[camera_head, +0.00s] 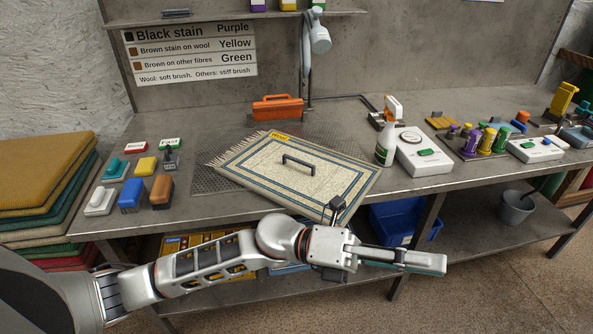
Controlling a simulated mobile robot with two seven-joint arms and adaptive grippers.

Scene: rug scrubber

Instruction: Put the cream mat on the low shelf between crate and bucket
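The cream mat (255,165), with a blue border, fringed ends and a dark handle (298,159), lies on the metal bench, its near corner at the front edge. The low shelf (462,230) is under the bench. On it stand a blue crate (400,222) and, further right, a grey bucket (515,207), with bare shelf between them. My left gripper (425,262) points right, in front of the bench and below the mat, apart from it. Its fingers show side-on, so I cannot tell their opening. My forearm hides part of the shelf. My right gripper is not in view.
A spray bottle (384,145) and a white box (424,155) stand right of the mat. Several brushes (130,194) lie at the left, with an orange toolbox (277,108) behind the mat. A bench leg (426,220) stands beside the crate.

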